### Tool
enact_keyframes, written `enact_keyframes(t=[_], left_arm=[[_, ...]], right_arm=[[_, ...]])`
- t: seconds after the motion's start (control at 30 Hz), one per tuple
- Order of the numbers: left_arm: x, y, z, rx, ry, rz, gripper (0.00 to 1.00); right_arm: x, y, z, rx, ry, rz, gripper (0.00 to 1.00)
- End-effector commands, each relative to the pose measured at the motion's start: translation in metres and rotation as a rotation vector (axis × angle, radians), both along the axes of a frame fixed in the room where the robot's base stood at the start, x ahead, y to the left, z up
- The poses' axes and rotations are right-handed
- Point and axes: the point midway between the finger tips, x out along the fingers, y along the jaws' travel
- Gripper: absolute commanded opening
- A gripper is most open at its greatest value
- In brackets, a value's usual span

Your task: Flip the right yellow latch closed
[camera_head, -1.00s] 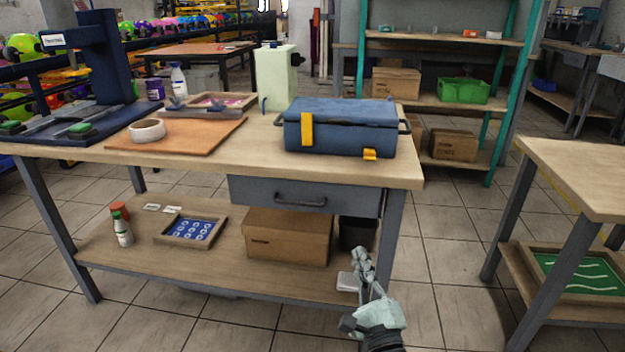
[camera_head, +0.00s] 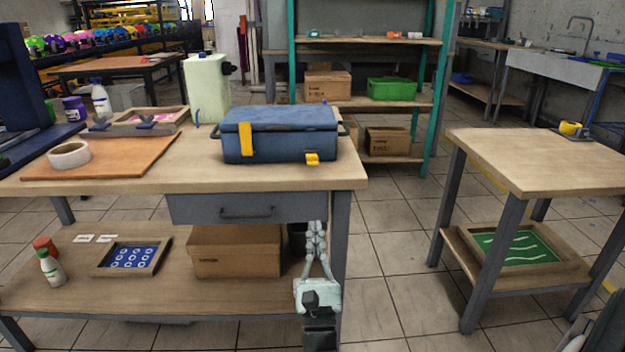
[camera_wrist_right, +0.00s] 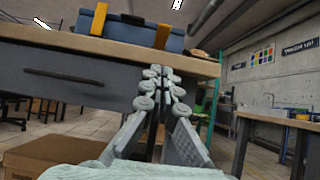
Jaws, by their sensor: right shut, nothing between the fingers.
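A blue toolbox (camera_head: 278,137) with a closed lid sits on the wooden workbench. Its left yellow latch (camera_head: 246,139) lies long and upright against the front. Its right yellow latch (camera_head: 312,158) looks short and sticks out low on the front, folded down from the lid. My right gripper (camera_head: 317,228) is shut and empty, pointing up in front of the bench, below the right latch and apart from it. In the right wrist view, the fingers (camera_wrist_right: 160,75) are together, with the right latch (camera_wrist_right: 162,36) above them. My left gripper is not in view.
The bench top edge (camera_head: 200,184) and drawer (camera_head: 245,208) lie close to my right gripper. A cardboard box (camera_head: 235,250) stands on the lower shelf. Another table (camera_head: 560,160) stands at right, with open floor between.

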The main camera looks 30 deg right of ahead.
Motion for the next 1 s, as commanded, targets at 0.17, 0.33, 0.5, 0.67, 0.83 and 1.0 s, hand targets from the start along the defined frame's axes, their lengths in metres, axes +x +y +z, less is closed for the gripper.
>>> enact_keyframes(t=[0.17,0.33,0.5,0.67,0.83,1.0], left_arm=[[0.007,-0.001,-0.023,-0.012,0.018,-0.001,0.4],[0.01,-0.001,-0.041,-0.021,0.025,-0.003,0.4],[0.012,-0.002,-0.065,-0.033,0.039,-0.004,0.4],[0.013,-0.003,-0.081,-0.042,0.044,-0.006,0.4],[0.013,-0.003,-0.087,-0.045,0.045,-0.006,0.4],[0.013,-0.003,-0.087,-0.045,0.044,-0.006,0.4]], right_arm=[[0.027,-0.016,0.027,-0.002,-0.004,-0.001,0.0],[0.052,-0.032,0.047,-0.001,-0.003,-0.001,0.0],[0.059,-0.036,0.072,0.0,-0.001,0.001,0.0],[0.061,-0.037,0.084,-0.001,-0.001,0.001,0.0],[0.061,-0.037,0.087,-0.001,-0.001,0.001,0.0],[0.061,-0.037,0.087,-0.001,-0.001,0.001,0.0]])
